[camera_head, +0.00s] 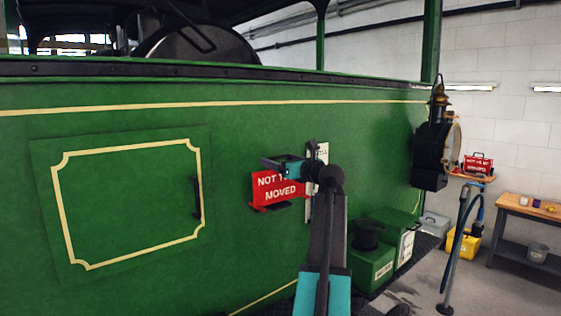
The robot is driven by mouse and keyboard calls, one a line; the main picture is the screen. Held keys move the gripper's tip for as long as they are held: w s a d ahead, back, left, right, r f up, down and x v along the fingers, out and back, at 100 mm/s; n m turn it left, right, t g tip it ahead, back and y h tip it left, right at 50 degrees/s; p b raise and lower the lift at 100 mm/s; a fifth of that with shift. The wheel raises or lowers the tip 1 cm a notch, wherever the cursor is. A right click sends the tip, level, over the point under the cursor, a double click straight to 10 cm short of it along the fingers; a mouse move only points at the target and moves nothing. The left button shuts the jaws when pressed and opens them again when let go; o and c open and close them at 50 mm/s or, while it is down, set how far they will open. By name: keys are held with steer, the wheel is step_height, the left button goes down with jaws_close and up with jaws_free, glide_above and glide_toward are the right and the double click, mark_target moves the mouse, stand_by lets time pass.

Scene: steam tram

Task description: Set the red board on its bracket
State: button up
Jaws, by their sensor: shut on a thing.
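The red board (272,190), with white lettering that reads in part "NOT T... MOVED", is upright against the green side of the tram. My gripper (272,163) is shut on the board at its top edge. A dark ledge-like piece with red ends (281,206) shows at the board's lower edge; it may be the bracket. I cannot tell whether the board rests in it or is held just in front of it. My wrist and arm hide the area just right of the board.
A panel with a dark handle (195,197) is left of the board. A white strip (322,153) stands behind my wrist.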

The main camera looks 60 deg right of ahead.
stand_by(0.4)
steer(key=o, duration=1.8)
steer(key=shift+f, duration=0.15)
steer(key=shift+o, duration=0.2)
steer(key=shift+s+a, duration=0.1)
steer(key=shift+s, duration=0.05)
steer(key=b+v, duration=0.4)
steer(key=v, duration=0.9)
steer(key=shift+s+b, duration=0.3)
steer(key=shift+b, duration=0.05)
steer(key=shift+a, duration=0.1)
